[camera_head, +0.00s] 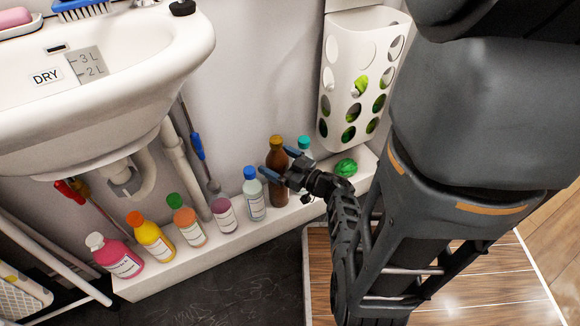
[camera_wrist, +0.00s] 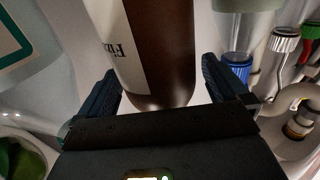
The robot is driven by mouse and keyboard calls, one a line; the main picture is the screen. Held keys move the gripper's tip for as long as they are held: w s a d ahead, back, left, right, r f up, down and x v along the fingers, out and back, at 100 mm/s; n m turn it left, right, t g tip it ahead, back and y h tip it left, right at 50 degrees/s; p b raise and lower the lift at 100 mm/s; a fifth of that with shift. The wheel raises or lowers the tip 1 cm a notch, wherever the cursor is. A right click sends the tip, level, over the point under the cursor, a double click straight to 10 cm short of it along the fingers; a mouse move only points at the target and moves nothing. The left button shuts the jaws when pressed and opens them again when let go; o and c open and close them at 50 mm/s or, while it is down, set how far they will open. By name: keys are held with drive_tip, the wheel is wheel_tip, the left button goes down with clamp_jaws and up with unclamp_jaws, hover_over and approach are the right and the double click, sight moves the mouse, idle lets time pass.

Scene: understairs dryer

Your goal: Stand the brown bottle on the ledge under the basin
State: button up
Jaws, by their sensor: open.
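The brown bottle (camera_head: 279,196), with an orange-yellow cap, stands upright on the white ledge (camera_head: 190,258) under the basin (camera_head: 110,85), near the ledge's right part. It also fills the middle of the wrist view (camera_wrist: 168,50), with a white label on its left side. My gripper (camera_head: 280,164) is open, with one blue-tipped finger on each side of the bottle. In the wrist view the open gripper (camera_wrist: 162,88) straddles the bottle, and gaps show beside it near the fingers. Part of the bottle's middle is hidden behind the gripper in the head view.
A clear blue-capped bottle (camera_head: 254,200) stands left of the brown one, and a teal-capped bottle (camera_head: 304,148) just right. Several coloured bottles line the ledge further left. A green ball-like item (camera_head: 346,167) lies at right, below a white holed bag holder (camera_head: 350,110).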

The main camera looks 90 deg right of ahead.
drive_tip(key=p+v, duration=0.3)
drive_tip(key=v, duration=0.9)
